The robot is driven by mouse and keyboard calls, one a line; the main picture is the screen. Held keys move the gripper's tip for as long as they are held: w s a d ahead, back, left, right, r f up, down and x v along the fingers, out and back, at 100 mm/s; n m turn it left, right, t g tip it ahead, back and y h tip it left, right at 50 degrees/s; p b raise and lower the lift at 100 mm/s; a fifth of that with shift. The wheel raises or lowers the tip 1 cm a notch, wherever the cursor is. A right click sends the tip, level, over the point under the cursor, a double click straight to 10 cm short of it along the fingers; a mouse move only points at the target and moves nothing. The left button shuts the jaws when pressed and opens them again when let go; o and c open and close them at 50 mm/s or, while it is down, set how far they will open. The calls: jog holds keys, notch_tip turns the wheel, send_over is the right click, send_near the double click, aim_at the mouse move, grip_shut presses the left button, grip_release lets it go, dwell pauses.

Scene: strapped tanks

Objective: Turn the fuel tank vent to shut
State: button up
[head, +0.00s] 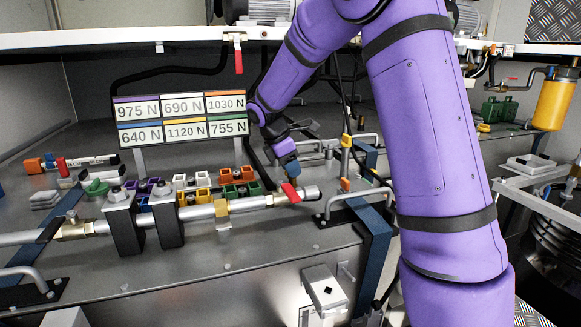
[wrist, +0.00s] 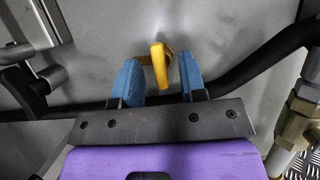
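A yellow lever-like handle (wrist: 159,65) shows in the wrist view, upright against a grey metal surface; I take it to be the fuel tank vent, but no label shows. My gripper (wrist: 163,78) is open, with one blue finger on each side of the handle and gaps visible between. The handle is nearer the left finger. In the head view my gripper (head: 289,167) points down over the grey tank top, just above a red valve lever (head: 290,193) on a pipe. I cannot make out the handle between the fingers there.
A black hose (wrist: 250,82) runs behind the fingers, and a brass fitting (wrist: 296,120) stands at right in the wrist view. In the head view, a sign with force values (head: 182,120), coloured blocks (head: 238,173) and a blue strap (head: 374,240) lie around the gripper.

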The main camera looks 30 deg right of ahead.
grip_shut()
jog(key=shift+m, duration=0.4)
jog(key=m+g, duration=0.1)
jog(key=m, duration=0.3)
jog(key=shift+w+y, duration=0.15)
jog(key=shift+y, duration=0.25)
jog(key=m, duration=0.2)
jog(key=m+g+y, duration=0.1)
jog(key=m, duration=0.1)
jog(key=shift+w+d+g, duration=0.1)
jog(key=shift+g, duration=0.2)
jog(key=m+y, duration=0.1)
jog(key=m, duration=0.4)
jog(key=shift+d+r+g+y, duration=0.1)
jog(key=shift+d+g+y, duration=0.05)
jog(key=shift+g+y, duration=0.25)
jog(key=m+y, duration=0.1)
jog(key=m, duration=0.3)
jog(key=shift+d+y, duration=0.1)
jog(key=shift+y, duration=0.2)
